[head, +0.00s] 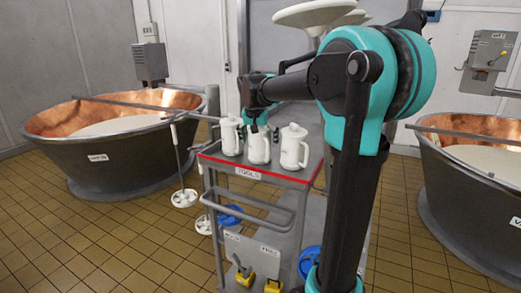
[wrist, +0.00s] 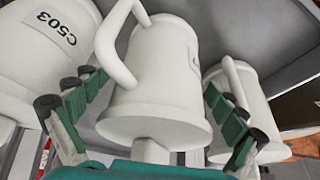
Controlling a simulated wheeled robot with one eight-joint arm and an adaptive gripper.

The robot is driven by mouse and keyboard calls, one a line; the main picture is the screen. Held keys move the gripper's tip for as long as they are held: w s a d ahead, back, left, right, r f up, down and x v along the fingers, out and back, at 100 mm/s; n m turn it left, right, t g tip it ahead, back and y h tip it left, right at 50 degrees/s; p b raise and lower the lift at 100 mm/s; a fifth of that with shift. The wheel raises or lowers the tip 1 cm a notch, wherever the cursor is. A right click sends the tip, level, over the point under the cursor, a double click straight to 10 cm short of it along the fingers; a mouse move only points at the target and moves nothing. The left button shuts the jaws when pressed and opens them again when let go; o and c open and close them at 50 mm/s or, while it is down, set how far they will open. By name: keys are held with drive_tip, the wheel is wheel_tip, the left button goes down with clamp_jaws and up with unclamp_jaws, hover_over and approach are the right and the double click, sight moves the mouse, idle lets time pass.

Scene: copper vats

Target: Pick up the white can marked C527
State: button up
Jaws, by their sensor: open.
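Three white lidded cans with handles stand side by side on the cart top: a left can (head: 231,138), a middle can (head: 258,149) and a right can (head: 292,150). In the wrist view one can (wrist: 20,75) at the left bears the label C503. The middle can (wrist: 165,75) has a label that is mostly turned away and unreadable. A third can (wrist: 245,90) is at the right, with no readable label. C527 cannot be read anywhere. My gripper (wrist: 152,105) is open, with its green fingers on either side of the middle can; contact cannot be told. In the head view my gripper (head: 260,131) is at the middle can.
The grey cart (head: 262,179) has a red edge and a TOOLS label. Its lower shelves hold blue and yellow items. A copper vat (head: 115,135) stands at the left, another vat (head: 470,190) at the right. Neighbouring cans leave little room. Tiled floor is clear at front left.

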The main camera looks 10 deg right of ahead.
drive_tip(key=shift+c, duration=0.5)
drive_tip(key=c, duration=1.2)
